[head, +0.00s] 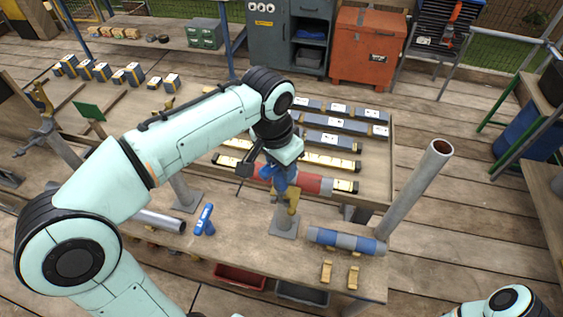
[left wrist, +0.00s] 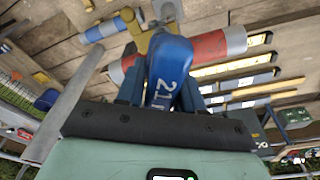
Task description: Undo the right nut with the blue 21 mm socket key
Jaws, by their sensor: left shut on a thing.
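My left gripper (head: 268,172) is shut on the blue socket key (head: 281,182), above the front middle of the bench. In the left wrist view the key (left wrist: 168,75) shows its blue handle end marked "21", between the fingers. Its lower end is at a yellow fitting (head: 293,200) on a grey post with a square foot (head: 284,224). The right nut cannot be made out; the key and gripper cover that spot, so I cannot tell whether the socket sits on it. My right gripper is out of view.
A red and grey roll (head: 313,183) lies right behind the key. A blue and grey roll (head: 345,241) lies at the front right, near a slanted grey pipe (head: 415,190). Another blue tool (head: 204,219) lies to the left. Several boxed levels (head: 330,140) lie behind.

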